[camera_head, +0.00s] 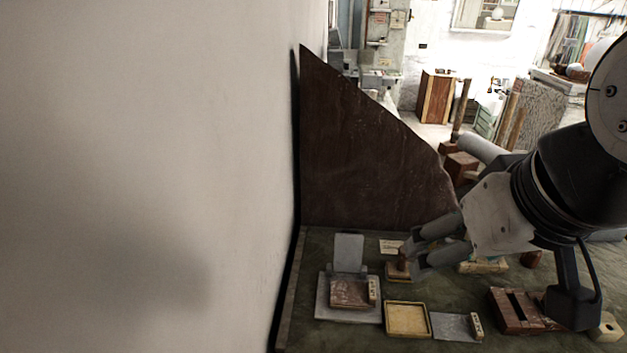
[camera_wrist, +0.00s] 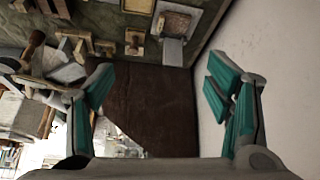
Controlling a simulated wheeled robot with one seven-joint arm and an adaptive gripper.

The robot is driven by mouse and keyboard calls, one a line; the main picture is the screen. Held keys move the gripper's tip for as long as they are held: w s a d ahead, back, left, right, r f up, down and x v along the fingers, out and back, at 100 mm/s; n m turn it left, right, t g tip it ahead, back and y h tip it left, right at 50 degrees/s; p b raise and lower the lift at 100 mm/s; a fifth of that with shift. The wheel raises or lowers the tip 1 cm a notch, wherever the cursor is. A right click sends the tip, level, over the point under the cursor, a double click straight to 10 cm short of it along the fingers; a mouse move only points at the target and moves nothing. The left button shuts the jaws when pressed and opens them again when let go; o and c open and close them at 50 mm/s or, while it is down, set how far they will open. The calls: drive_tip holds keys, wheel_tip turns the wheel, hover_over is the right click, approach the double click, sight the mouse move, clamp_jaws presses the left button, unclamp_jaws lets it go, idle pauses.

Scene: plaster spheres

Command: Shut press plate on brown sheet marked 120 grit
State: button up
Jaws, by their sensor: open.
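The press (camera_head: 320,308) stands on the bench near the wall. Its grey press plate (camera_head: 348,250) is raised, standing up at the hinge on the back side. A brown sheet (camera_head: 348,293) lies flat on the press base, with a small pale marked block (camera_head: 373,290) at its right edge; the lettering is too small to read. The press also shows at the top of the wrist view, with its plate (camera_wrist: 172,53) and brown sheet (camera_wrist: 175,23). My gripper (camera_head: 412,250) is open and empty, right of the raised plate and apart from it.
A wooden-knobbed block (camera_head: 400,268) stands close by my fingers. A yellow-rimmed tray (camera_head: 407,333), a grey sheet (camera_head: 450,326) and a slotted brown block (camera_head: 508,312) lie to the right. A tall dark board (camera_head: 365,150) rises behind; the white wall (camera_head: 150,170) is left.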

idle(0.4)
drive_tip(key=shift+w, duration=0.15)
drive_tip(key=c, duration=0.6)
drive_tip(key=shift+g, duration=0.4)
drive_tip(key=w, duration=0.1)
drive_tip(key=w+b, duration=0.1)
drive_tip(key=w, duration=0.3)
drive_tip(key=shift+w+r, duration=0.15)
drive_tip(key=shift+r, duration=0.1)
clamp_jaws()
drive_tip(key=w+f+m+g+b, duration=0.1)
drive_tip(key=w+f+g+b, duration=0.3)
drive_tip(key=w, duration=1)
drive_tip(key=w+f+m+b, duration=0.15)
drive_tip(key=w+f, duration=0.45)
drive_tip(key=w, duration=0.8)
drive_tip(key=w+f+g+b, duration=0.1)
drive_tip(key=w+f+b, duration=0.1)
drive_tip(key=w+f, duration=0.6)
drive_tip(key=s+f+p, duration=0.3)
drive_tip(key=s+f, duration=0.1)
drive_tip(key=f, duration=0.5)
drive_tip(key=shift+s+a+p, duration=0.15)
drive_tip(key=shift+a+p, duration=0.2)
drive_tip(key=shift+a, duration=0.1)
